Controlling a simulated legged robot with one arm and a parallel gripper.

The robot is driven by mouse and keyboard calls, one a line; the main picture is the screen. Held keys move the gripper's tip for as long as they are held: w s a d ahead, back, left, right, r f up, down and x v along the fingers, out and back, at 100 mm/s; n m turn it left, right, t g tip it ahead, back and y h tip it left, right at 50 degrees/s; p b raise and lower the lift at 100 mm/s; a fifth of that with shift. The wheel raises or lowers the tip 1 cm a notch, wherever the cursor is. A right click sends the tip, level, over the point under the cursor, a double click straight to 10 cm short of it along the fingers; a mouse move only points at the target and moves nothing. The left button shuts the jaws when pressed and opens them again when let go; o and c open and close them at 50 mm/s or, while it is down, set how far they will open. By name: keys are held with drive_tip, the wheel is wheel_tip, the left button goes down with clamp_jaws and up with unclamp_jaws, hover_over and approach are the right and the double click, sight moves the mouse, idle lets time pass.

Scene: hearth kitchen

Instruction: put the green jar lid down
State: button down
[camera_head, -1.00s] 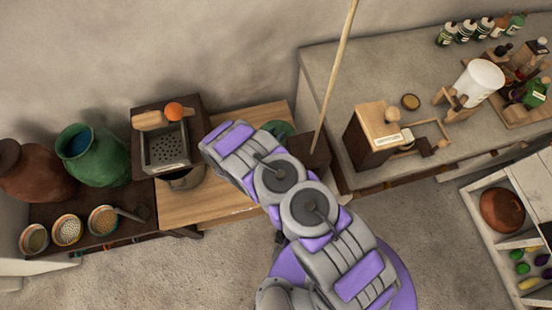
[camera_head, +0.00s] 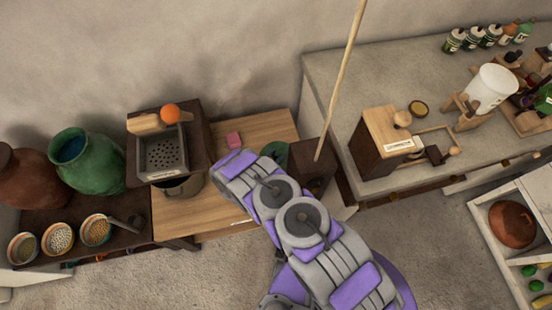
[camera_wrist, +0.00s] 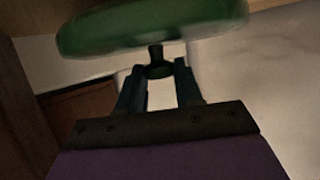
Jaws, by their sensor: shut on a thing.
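The green jar lid (camera_wrist: 150,28) is a round disc with a dark knob, seen in the wrist view. My gripper (camera_wrist: 160,70) is shut on that knob, with one finger on each side. In the head view part of the green lid (camera_head: 275,152) shows behind my arm, over the right end of the wooden table (camera_head: 200,217). My arm hides my gripper there. I cannot tell whether the lid touches anything below it. A green jar (camera_head: 88,172) with an open mouth stands at the left.
A pink block (camera_head: 233,139) lies on the wooden table. A grater box (camera_head: 165,155) with an orange ball (camera_head: 170,113) stands left of it. A dark brown box (camera_head: 312,172) and a slanting pole (camera_head: 340,85) are close to the lid's right.

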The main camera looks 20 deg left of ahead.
drive_tip(key=shift+a+f, duration=0.1)
drive_tip(key=shift+f, duration=0.85)
drive_tip(key=c, duration=0.8)
unclamp_jaws()
drive_tip(key=shift+o, duration=0.2)
drive_tip(key=shift+r, duration=0.15)
drive_tip(key=p+v, duration=0.3)
drive_tip(key=v, duration=0.8)
drive_tip(key=shift+s, duration=0.45)
drive_tip(key=shift+a+r, duration=0.1)
